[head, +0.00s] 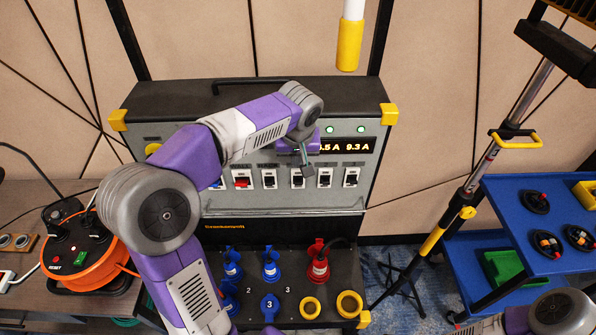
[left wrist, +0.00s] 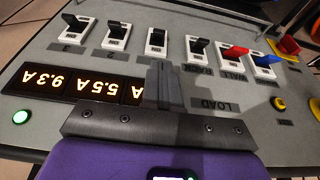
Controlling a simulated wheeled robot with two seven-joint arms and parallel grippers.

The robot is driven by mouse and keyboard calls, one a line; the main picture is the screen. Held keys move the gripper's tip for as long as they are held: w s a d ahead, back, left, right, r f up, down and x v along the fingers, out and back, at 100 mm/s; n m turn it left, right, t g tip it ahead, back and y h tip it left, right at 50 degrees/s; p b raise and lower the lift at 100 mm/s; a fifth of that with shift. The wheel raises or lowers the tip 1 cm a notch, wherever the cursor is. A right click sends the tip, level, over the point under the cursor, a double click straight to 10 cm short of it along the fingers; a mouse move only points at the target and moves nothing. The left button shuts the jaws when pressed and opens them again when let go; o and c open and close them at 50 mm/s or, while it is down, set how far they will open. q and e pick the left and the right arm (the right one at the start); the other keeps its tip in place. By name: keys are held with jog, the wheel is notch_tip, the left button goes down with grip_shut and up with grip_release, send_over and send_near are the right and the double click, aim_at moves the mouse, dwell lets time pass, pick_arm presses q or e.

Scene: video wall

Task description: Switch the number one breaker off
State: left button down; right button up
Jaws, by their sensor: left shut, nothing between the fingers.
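A grey panel carries a row of breakers. In the left wrist view, where the panel looks upside down, black breakers 3 (left wrist: 77,24) and 2 (left wrist: 116,36) show at the left. The breaker beside 2, by its order number one (left wrist: 156,42), lies just beyond my fingertips; its label is hidden by them. It also shows in the head view (head: 298,181). I cannot tell surely which way its lever stands. My left gripper (left wrist: 163,72), also seen in the head view (head: 304,158), is shut and empty, close in front of the panel. My right gripper is out of view.
A black RACK breaker (left wrist: 197,48), a red one (left wrist: 234,52) and a blue one (left wrist: 264,60) continue the row. A lit display (head: 346,146) sits above. A rail (head: 290,211) runs below, over blue and red plugs. A blue cart (head: 540,200) stands at the right.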

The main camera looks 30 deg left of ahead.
aim_at(298, 182)
pick_arm(q)
jog(key=x, duration=1)
jog(key=shift+w+b, duration=0.1)
jog(key=shift+b, duration=0.2)
jog(key=shift+d+f+b, duration=0.1)
jog(key=shift+f+b, duration=0.15)
jog(key=shift+b, duration=0.55)
jog(key=shift+r+t+b, duration=0.1)
jog(key=shift+t+b, duration=0.2)
jog(key=shift+s+d+f+t+y+b, duration=0.2)
jog(key=shift+s+t+y+b, duration=0.25)
jog(key=shift+b, duration=1.65)
jog(key=f+b, duration=0.1)
jog(key=b, duration=0.3)
jog(key=s+f+t+y+b, duration=0.1)
jog(key=b, duration=0.4)
jog(key=d+t+b, duration=0.1)
jog(key=b, duration=0.3)
jog(key=shift+s+f+b, duration=0.3)
jog(key=shift+f, duration=0.1)
jog(key=shift+r, duration=0.1)
